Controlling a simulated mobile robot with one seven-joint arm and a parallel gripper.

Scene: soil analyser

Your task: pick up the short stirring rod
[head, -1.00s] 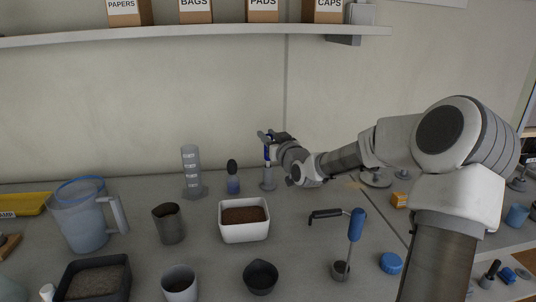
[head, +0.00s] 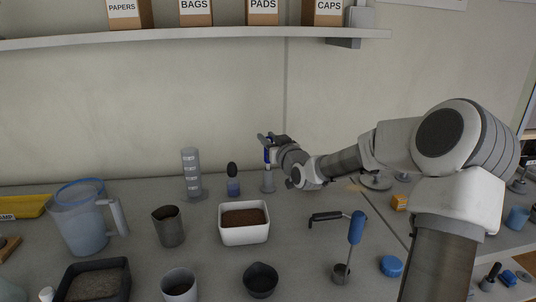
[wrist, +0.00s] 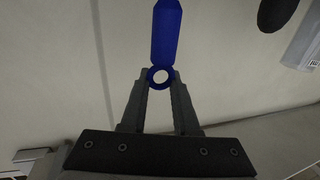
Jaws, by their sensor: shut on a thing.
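My gripper (head: 267,149) is at the back of the bench near the wall, shut on a slim blue-handled piece that I take as the short stirring rod (head: 267,156). In the wrist view the rod's blue handle (wrist: 166,32) points up from a blue ring, with the fingertips (wrist: 159,79) closed at the ring. A small grey holder (head: 268,181) stands directly below the rod. I cannot tell whether the rod's lower end is still inside it.
A clear cylinder (head: 191,172) and a dark-topped blue bottle (head: 233,181) stand to the left. A white soil tub (head: 244,236) is in front. A shelf (head: 200,36) spans above.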

